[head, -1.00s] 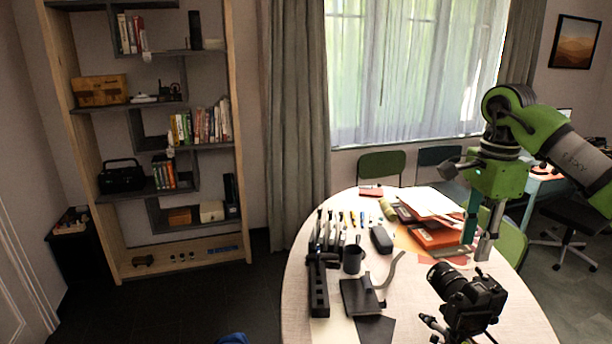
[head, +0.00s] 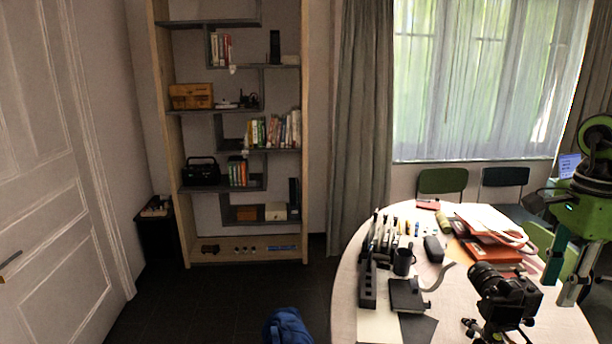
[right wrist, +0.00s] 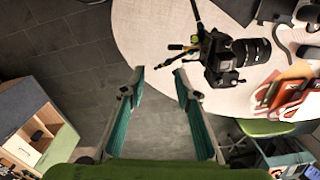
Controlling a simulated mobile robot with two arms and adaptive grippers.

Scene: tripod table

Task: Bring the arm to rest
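My right gripper (head: 564,274) is at the right edge of the head view, past the right side of the round table (head: 345,290). In the right wrist view my right gripper (right wrist: 160,78) has its two teal fingers spread wide with nothing between them. Below them is bare grey floor beside the table edge. A black camera on a tripod (head: 505,296) stands on the table to the left of the gripper, apart from it. It also shows in the right wrist view (right wrist: 222,58).
The table holds a dark mug (head: 403,261), a black slotted holder (head: 368,286) and orange folders (head: 490,250). A green chair (head: 442,182) stands behind it. A blue bag (head: 287,327) lies on the floor. A tall shelf (head: 306,150) stands at the wall.

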